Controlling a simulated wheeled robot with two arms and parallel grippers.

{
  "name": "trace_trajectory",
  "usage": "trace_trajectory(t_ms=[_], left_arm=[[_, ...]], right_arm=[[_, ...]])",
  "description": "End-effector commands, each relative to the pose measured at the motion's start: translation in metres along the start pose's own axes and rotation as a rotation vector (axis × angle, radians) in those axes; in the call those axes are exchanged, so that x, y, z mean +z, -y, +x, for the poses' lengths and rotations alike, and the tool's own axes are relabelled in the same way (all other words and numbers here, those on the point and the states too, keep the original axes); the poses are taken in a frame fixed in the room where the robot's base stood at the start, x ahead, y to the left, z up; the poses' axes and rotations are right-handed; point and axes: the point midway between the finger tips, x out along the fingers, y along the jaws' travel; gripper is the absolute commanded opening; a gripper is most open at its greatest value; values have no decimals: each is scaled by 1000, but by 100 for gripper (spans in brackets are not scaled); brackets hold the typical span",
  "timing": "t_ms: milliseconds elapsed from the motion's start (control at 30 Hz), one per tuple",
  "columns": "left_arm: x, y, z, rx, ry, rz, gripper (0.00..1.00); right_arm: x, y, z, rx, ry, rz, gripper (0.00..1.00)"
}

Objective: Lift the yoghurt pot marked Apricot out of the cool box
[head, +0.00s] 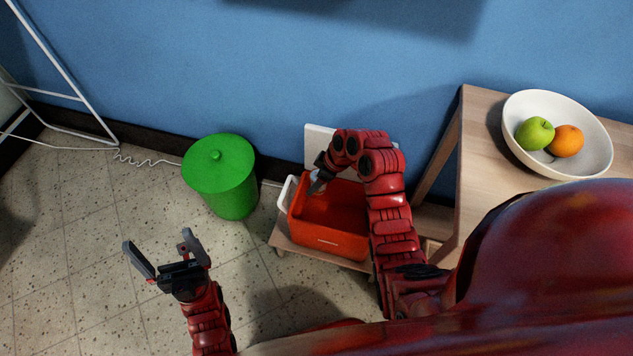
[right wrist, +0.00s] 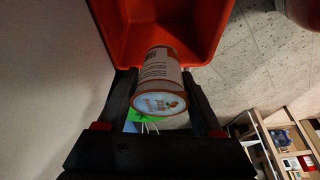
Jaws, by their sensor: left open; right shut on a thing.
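The cool box (head: 330,243) is an open orange-red box with a white handle at its left, standing on a low wooden stand. My right gripper (head: 318,184) is over the left part of the box and points down. In the right wrist view it is shut on a yoghurt pot (right wrist: 160,75) with a white printed side, orange rim and pale blue lid with an orange picture. The lid's writing is too small to read. I cannot tell whether the pot clears the box's rim (right wrist: 112,35). My left gripper (head: 163,247) is open and empty, left of the box.
A green lidded bin (head: 222,178) stands left of the cool box. A wooden table (head: 480,150) at right holds a white bowl (head: 600,150) with a green apple (head: 534,134) and an orange (head: 567,141). A white rack (head: 62,62) stands at far left. Floor between is free.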

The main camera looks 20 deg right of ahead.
Motion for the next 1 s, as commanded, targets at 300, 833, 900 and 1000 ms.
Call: trace_trajectory(t_ms=[300, 833, 900, 1000], left_arm=[[-2, 1, 12, 0, 0, 0, 97], [-4, 1, 27, 0, 0, 0, 97], [-5, 2, 29, 0, 0, 0, 97], [-6, 2, 34, 0, 0, 0, 97]], right_arm=[[-9, 1, -20, 3, -2, -1, 7], [4, 28, -23, 1, 0, 0, 7], [6, 34, -24, 3, -1, -1, 7], [11, 44, -25, 2, -1, 0, 7]])
